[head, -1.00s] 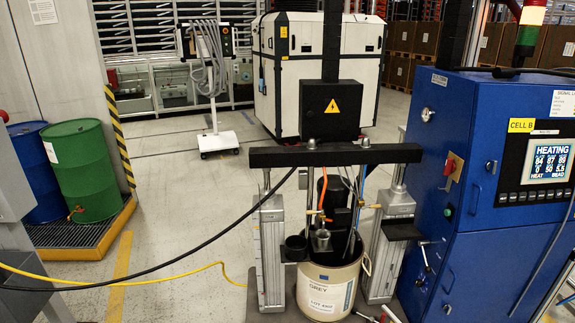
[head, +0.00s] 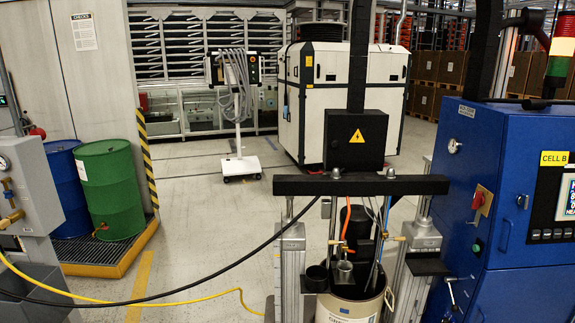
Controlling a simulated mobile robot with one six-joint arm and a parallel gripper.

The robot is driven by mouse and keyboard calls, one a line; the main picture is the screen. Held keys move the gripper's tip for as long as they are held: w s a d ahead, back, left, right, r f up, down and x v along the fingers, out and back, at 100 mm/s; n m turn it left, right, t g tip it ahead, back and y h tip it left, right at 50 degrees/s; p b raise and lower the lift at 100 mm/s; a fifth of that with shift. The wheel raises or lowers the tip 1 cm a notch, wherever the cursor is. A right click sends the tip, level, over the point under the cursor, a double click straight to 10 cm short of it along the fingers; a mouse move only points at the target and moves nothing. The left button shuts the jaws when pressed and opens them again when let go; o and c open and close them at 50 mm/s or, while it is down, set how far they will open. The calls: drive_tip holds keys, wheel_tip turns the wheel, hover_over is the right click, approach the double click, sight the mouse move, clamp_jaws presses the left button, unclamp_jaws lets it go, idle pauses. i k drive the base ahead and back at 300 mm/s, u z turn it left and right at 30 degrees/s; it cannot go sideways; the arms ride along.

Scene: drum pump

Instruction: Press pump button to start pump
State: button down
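The drum pump stands at the lower middle, with a black crossbeam (head: 360,185) over a cream drum (head: 347,308) and a grey post on each side. A blue control cabinet (head: 465,155) stands to its right. On the cabinet's left face are a small green button (head: 477,246) and, above it, a red switch on a yellow plate (head: 480,198). I see no label that tells which one is the pump button. A display (head: 570,198) is cut off by the right edge. My gripper is not in view.
A black hose (head: 200,270) and a yellow cable (head: 170,301) cross the lower left. Blue and green drums (head: 110,190) stand on a yellow-edged pallet. A wheeled stand (head: 240,165) and a white machine (head: 315,100) are behind. Bare floor (head: 210,215) lies between.

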sight(545, 235)
drive_tip(key=z, duration=3.9)
drive_tip(key=i, duration=0.05)
drive_tip(key=u, duration=2.9)
